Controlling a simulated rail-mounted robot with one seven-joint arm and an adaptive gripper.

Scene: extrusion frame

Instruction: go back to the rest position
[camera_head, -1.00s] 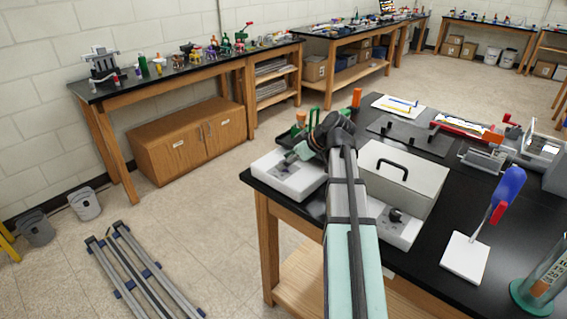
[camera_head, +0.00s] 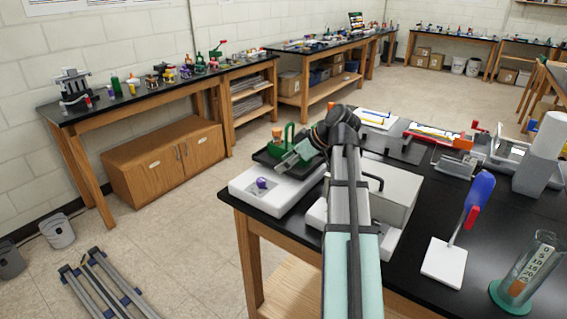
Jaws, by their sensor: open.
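My gripper (camera_head: 287,163) is at the far end of my arm, which reaches from the bottom centre. It points down to the left above the white block-shaped device (camera_head: 244,200) at the left end of the black table. The gripper is small and partly merged with the green items behind it; it looks open and empty. A purple knob (camera_head: 262,183) stands on the device's grey panel, clear of the gripper. A dark tray (camera_head: 266,157) with a green stand (camera_head: 290,133) and an orange-topped item (camera_head: 277,133) lies just behind.
A grey box with a black handle (camera_head: 395,196) is beside my arm, partly hidden. To its right are a blue-handled tool on a white base (camera_head: 444,262) and a clear cylinder (camera_head: 528,272). Metal rails (camera_head: 105,288) lie on the floor at left. A wall bench (camera_head: 150,107) stands behind.

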